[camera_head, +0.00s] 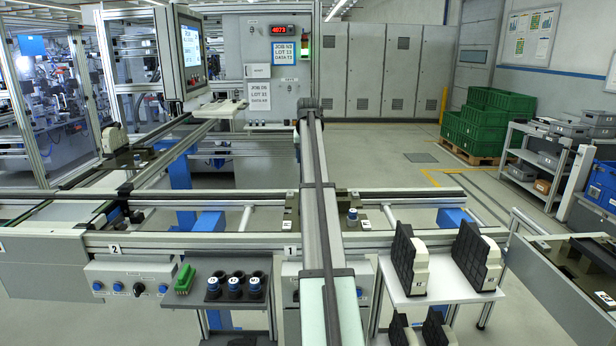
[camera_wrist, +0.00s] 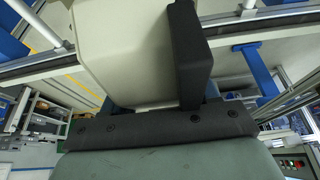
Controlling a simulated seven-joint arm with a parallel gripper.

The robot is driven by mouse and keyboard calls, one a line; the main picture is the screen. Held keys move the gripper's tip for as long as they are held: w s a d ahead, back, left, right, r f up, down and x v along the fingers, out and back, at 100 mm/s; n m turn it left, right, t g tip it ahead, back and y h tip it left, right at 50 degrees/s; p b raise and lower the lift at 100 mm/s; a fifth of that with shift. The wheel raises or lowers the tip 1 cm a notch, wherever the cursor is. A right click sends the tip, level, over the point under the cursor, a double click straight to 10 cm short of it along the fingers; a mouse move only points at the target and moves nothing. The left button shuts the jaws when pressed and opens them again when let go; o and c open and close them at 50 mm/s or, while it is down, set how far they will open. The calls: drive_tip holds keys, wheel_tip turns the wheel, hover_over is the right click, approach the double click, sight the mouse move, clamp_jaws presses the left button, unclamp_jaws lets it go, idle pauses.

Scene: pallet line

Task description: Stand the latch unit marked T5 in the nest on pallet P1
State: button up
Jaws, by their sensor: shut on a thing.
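In the wrist view, my gripper (camera_wrist: 190,60) is shut on a pale beige housing (camera_wrist: 125,55), which fits the latch units. Its dark finger lies against the housing; the other finger is hidden. No T5 mark shows on it. In the head view I cannot make out my gripper or the held unit. On the line behind the number 1 plate (camera_head: 290,251) is a dark pallet-like carrier (camera_head: 369,216) with small white labels. It is partly hidden by a long grey beam (camera_head: 318,200). I cannot read P1 or make out the nest.
Two black-and-white units (camera_head: 420,270) (camera_head: 489,260) stand on a white shelf (camera_head: 445,292) at right; more sit below. A dark tray (camera_head: 212,297) holds several blue-and-black cylinders. A grey bench (camera_head: 560,290) is at far right.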

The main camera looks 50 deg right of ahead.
drive_tip(key=shift+f, duration=2.9)
drive_tip(key=shift+f, duration=0.1)
drive_tip(key=o, duration=1.3)
drive_tip(key=v, duration=1.1)
drive_tip(key=shift+s+a+r, duration=0.15)
drive_tip(key=shift+s+r, duration=0.05)
drive_tip(key=shift+r, duration=0.35)
